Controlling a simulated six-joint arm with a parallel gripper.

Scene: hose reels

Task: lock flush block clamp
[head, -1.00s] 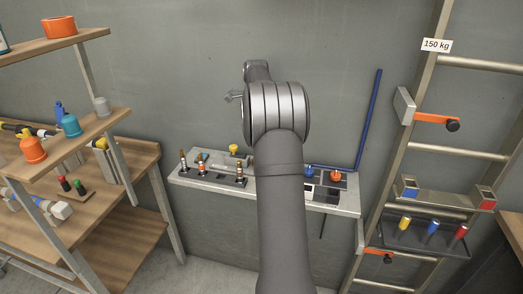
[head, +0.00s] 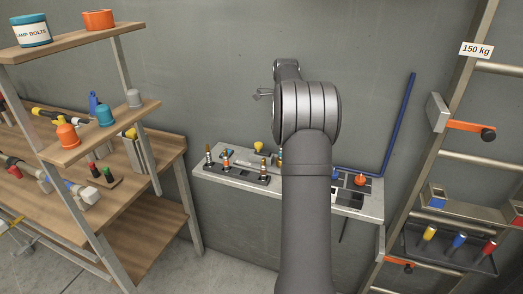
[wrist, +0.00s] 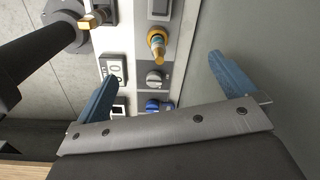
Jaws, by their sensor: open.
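My gripper (wrist: 163,68) is open, its two blue fingers spread over a light panel in the wrist view, with nothing held between them. A white plate with dark markings (wrist: 115,71) lies by the left finger. I cannot tell which of these is the flush block clamp. In the head view my arm covers the middle of the grey wall bench (head: 215,178).
A wooden shelf rack (head: 85,45) with caps and fittings stands at the left. A ladder-like frame with orange levers (head: 470,125) and a dark tray (head: 450,250) stands at the right. A blue pipe (head: 400,125) rises behind the bench.

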